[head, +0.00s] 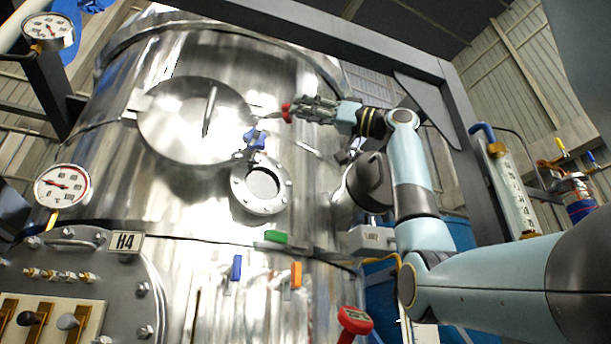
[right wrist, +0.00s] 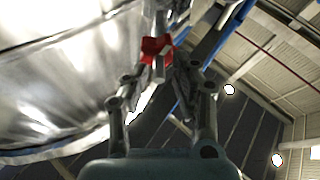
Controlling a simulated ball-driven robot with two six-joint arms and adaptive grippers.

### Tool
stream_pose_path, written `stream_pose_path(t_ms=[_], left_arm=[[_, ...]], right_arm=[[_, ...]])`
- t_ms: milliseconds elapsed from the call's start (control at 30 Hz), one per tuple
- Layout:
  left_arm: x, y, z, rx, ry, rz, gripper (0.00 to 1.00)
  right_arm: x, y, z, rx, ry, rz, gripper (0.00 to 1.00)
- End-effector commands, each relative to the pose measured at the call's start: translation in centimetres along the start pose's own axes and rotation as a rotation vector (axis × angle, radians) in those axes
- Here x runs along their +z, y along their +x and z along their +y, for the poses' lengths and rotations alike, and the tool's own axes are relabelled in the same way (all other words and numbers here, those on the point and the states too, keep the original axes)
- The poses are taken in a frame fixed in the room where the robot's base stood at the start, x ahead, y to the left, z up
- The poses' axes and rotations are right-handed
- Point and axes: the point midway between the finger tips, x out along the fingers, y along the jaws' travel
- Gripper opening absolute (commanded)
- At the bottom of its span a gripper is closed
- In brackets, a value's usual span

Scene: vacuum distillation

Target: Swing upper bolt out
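The round hatch (head: 180,125) with a bar handle is shut on the steel vessel. The upper bolt's red knob (head: 287,112) is at the hatch's upper right edge, and it also shows in the right wrist view (right wrist: 155,50). My right gripper (head: 296,110) reaches it from the right. In the right wrist view the fingers (right wrist: 163,75) stand on either side, with the knob at their tips; I cannot tell whether they press on it. A blue knob (head: 254,138) is at the hatch's lower right. My left gripper is not in view.
A round flanged sight glass (head: 262,185) lies below the hatch. A pressure gauge (head: 62,187) is at the lower left. A dark steel frame beam (head: 300,22) crosses above my right arm. A red-headed instrument (head: 354,320) stands at the bottom.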

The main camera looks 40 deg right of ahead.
Motion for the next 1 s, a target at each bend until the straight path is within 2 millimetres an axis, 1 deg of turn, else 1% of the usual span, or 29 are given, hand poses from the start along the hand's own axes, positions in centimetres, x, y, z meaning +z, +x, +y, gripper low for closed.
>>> stream_pose_path(t_ms=[200, 267, 367, 467, 567, 700, 800, 900, 1000], left_arm=[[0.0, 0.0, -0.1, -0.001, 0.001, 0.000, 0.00], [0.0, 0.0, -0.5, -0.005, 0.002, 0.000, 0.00], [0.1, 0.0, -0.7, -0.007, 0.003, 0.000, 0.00], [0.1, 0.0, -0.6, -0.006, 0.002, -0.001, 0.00], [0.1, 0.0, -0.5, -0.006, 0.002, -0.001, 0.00], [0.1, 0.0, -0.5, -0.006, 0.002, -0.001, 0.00], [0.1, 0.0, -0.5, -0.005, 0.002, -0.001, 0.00], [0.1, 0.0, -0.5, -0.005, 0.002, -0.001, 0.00], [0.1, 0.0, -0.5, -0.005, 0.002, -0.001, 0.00]], right_arm=[[0.0, 0.0, 0.0, 0.001, 0.000, 0.000, 0.35], [0.0, 0.0, 0.0, 0.001, 0.000, 0.000, 0.35], [0.0, -0.5, 0.1, 0.002, -0.001, 0.000, 0.35], [0.1, -1.8, 0.2, 0.006, -0.001, -0.001, 0.35], [0.1, -3.9, 0.2, 0.008, -0.004, -0.003, 0.35], [0.1, -7.3, 0.3, 0.009, -0.003, -0.004, 0.35], [0.1, -9.2, 0.1, 0.006, -0.002, -0.005, 0.35], [0.2, -10.6, 0.1, 0.005, -0.001, -0.004, 0.35], [0.1, -11.5, 0.1, 0.003, -0.001, -0.003, 0.35]])
